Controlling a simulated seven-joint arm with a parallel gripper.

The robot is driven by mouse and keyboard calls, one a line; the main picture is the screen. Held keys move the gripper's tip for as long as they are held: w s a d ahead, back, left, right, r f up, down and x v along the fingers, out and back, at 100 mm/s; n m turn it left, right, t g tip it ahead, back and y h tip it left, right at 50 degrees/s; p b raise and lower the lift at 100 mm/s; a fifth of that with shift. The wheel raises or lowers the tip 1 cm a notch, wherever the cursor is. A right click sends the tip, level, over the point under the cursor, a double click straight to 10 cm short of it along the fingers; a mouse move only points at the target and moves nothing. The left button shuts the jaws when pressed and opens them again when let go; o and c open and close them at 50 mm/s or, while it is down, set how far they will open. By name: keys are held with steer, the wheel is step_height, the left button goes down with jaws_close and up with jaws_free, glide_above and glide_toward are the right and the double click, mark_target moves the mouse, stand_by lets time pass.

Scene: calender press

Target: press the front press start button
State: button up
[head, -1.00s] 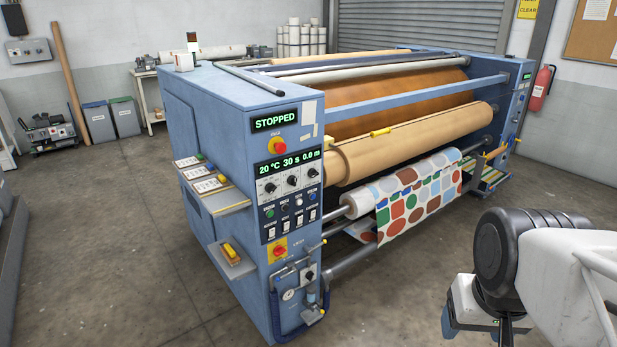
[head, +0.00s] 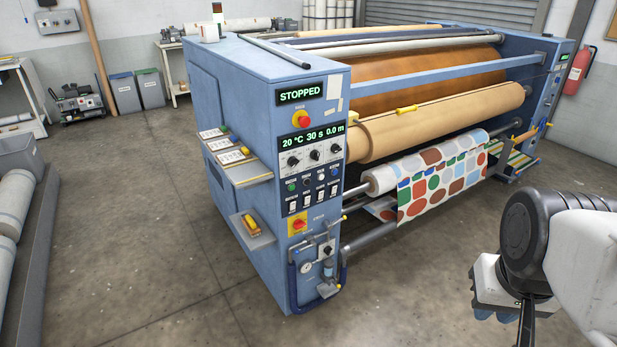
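The blue calender press stands in the middle of the head view, with its front control panel (head: 311,165) facing me. A small green button (head: 292,187) sits at the left of a row of small round controls, below three black knobs; its label is too small to read. The display (head: 300,93) reads STOPPED. My gripper (head: 526,318) is at the lower right, well apart from the panel, and points down. Its fingers are partly cut off by the frame edge, so I cannot tell whether they are open or shut.
Red stop buttons sit on the panel above (head: 303,120) and below (head: 298,225) the controls. A side shelf (head: 252,232) and a blue hose (head: 292,285) stick out nearby. A patterned fabric roll (head: 440,180) lies to the right. The floor (head: 410,290) before the press is clear.

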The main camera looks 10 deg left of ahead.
jaws_close()
stand_by(1.3)
